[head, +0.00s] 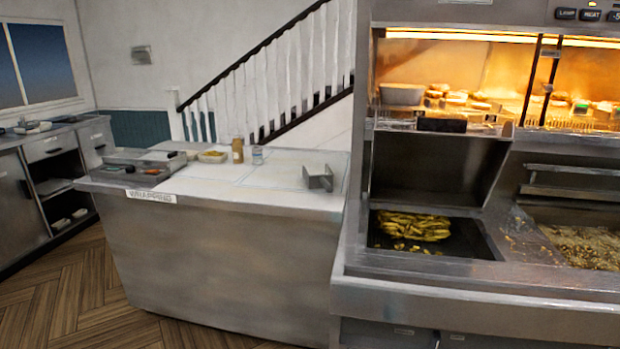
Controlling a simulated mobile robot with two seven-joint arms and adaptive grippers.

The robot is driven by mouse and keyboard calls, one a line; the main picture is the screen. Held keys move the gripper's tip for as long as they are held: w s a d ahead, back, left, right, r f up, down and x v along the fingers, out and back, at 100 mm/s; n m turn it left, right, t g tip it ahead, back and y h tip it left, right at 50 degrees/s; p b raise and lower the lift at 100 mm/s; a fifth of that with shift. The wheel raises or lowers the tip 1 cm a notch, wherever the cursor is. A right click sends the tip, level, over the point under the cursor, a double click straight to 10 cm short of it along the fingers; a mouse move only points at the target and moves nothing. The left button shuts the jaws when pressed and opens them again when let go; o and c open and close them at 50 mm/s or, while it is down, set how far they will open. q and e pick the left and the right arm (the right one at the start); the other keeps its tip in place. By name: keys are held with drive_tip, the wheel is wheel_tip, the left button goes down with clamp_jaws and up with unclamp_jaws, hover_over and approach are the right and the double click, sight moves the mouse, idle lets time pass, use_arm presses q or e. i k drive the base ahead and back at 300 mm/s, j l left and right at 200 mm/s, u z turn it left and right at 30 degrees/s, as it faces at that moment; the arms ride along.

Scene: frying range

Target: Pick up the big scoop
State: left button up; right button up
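A small angular metal object (318,179) stands on the right end of the white wrapping counter (225,192), close to the frying range. It may be the big scoop, but it is too small to be sure. No other scoop can be made out. Neither of my grippers is in view.
The frying range (470,291) fills the right side, with a heap of chips (412,226) in its bin and a lit cabinet of food above. A sauce bottle (238,151), a jar (257,156) and a bowl (212,157) stand on the counter. Wooden floor (62,290) is clear at left.

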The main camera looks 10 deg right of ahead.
sight(322, 182)
drive_tip(key=i+j, duration=0.3)
drive_tip(key=j, duration=0.15)
drive_tip(key=i+j+z, duration=0.1)
drive_tip(key=i+j, duration=0.2)
drive_tip(key=j, duration=0.15)
